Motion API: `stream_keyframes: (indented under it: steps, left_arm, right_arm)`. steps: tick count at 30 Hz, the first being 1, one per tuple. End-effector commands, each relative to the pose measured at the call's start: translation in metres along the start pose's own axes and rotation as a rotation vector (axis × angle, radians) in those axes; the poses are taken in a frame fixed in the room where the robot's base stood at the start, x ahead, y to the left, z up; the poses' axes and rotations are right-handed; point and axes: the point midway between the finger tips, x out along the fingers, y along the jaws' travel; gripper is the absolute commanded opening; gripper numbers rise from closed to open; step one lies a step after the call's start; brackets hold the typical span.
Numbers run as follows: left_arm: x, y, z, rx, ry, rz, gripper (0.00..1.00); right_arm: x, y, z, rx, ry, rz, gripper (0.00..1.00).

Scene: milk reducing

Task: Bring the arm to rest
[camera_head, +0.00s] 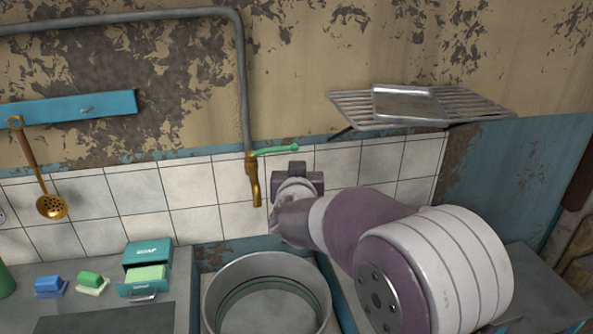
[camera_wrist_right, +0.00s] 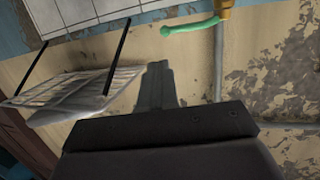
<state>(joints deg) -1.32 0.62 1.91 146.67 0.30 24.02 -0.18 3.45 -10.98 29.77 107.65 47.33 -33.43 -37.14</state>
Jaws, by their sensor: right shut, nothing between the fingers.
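My right arm reaches in from the right in the head view, purple and white, over the right side of the sink area. Its gripper (camera_head: 297,168) points toward the tiled wall, to the right of the brass tap. In the right wrist view the dark fingers (camera_wrist_right: 157,80) are together with nothing between them. My left arm and gripper are not in view.
A brass tap (camera_head: 252,180) with a green handle (camera_head: 275,150) hangs near my gripper. A large metal pot (camera_head: 215,290) stands below. A wall rack (camera_head: 350,108) holds a metal tray (camera_head: 405,103). A soap box (camera_head: 147,252), sponges and a hanging skimmer (camera_head: 51,206) are at left.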

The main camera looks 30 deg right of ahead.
Motion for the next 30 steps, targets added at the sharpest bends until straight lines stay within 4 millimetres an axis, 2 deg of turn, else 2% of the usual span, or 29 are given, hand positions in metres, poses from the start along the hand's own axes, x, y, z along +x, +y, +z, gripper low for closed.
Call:
stream_keyframes:
  steps: [8, 11, 14, 15, 18, 21, 25, 30]
  left_arm:
    - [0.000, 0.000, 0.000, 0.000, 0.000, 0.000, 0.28]
    - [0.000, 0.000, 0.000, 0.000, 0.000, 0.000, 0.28]
    - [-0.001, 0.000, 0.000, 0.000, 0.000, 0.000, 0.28]
    - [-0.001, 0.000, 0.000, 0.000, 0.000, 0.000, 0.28]
    - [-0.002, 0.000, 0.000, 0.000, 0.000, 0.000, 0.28]
    - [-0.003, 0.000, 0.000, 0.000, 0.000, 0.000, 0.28]
    - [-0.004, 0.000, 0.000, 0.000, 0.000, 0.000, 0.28]
    - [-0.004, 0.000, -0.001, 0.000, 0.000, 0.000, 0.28]
  right_arm:
    - [0.000, -0.002, 0.003, 0.031, -0.013, -0.011, 0.00]
    - [-0.009, -0.026, 0.041, 0.066, -0.165, -0.133, 0.00]
    - [-0.047, -0.048, 0.114, 0.024, -0.461, -0.281, 0.00]
    - [-0.069, -0.050, 0.145, -0.010, -0.592, -0.319, 0.00]
    - [-0.128, -0.038, 0.207, -0.118, -0.888, -0.357, 0.00]
    - [-0.178, -0.014, 0.245, -0.243, -1.105, -0.352, 0.00]
    - [-0.213, 0.009, 0.266, -0.382, -1.230, -0.358, 0.00]
    - [-0.215, 0.008, 0.267, -0.397, -1.233, -0.365, 0.00]
